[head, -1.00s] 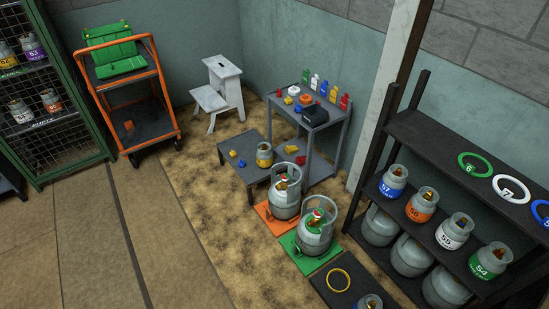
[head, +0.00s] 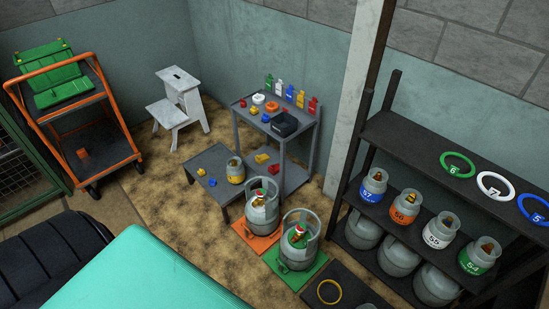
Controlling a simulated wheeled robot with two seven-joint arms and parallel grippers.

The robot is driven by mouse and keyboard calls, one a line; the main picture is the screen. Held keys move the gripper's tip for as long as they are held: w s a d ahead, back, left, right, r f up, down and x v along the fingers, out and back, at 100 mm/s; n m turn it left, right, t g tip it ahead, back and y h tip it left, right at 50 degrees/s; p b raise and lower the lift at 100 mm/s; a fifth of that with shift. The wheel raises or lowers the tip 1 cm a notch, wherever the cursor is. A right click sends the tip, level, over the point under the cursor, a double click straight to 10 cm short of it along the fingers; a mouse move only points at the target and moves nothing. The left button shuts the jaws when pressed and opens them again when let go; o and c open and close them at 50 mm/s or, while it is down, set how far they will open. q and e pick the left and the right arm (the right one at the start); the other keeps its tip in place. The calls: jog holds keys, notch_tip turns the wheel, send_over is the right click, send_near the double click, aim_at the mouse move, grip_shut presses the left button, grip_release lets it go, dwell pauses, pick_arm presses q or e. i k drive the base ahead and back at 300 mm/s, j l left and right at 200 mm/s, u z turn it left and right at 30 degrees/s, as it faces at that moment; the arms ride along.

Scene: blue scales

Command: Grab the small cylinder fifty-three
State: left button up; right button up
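No cylinder in view shows a readable 53. A small grey cylinder with a yellow band (head: 236,172) stands upright on the low dark table; its number is too small to read. On the black shelf stand small cylinders 57 with a blue band (head: 373,187), 56 with orange (head: 405,207), 55 with white (head: 440,231) and 54 with green (head: 479,257). Neither of my grippers is in view.
Larger cylinders stand on an orange scale (head: 257,235) and a green scale (head: 275,268). A dark scale (head: 355,298) holds a yellow ring (head: 329,291). The grey side table (head: 240,106) carries bottles and a black box. An orange cart (head: 73,125) and white step stool (head: 176,110) stand left.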

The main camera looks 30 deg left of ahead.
aim_at(235, 170)
jog(key=i+j+z, duration=0.2)
jog(key=j+z, duration=0.2)
jog(key=j, duration=0.85)
jog(key=j+z, duration=0.4)
jog(key=j, duration=0.85)
jog(key=i+j, duration=0.05)
